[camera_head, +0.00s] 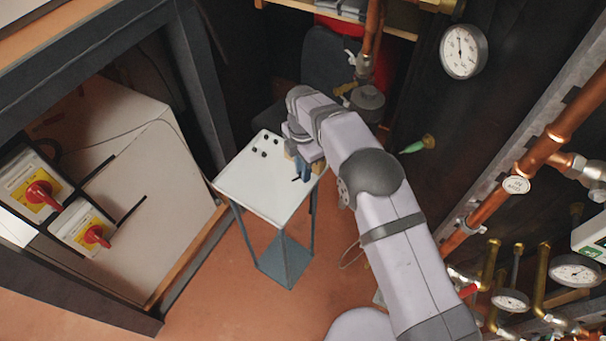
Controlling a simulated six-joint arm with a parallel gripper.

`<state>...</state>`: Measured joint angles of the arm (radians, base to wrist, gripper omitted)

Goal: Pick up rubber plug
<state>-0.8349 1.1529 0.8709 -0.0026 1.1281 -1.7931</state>
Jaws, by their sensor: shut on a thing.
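Several small black rubber plugs (264,155) stand in a cluster on the far left part of the white table top (262,190). My gripper (301,176) points down at the right edge of the same table, to the right of the cluster. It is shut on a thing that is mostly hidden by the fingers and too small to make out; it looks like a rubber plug. A small dark shape shows at the fingertips, close to the table top. I cannot tell if it touches the surface.
Copper pipes (495,205) and round gauges (463,51) line the wall on the right. A green-tipped fitting (416,146) sticks out near my arm. A white cabinet (130,200) and red rotary switches (42,195) are at left. The front of the table top is clear.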

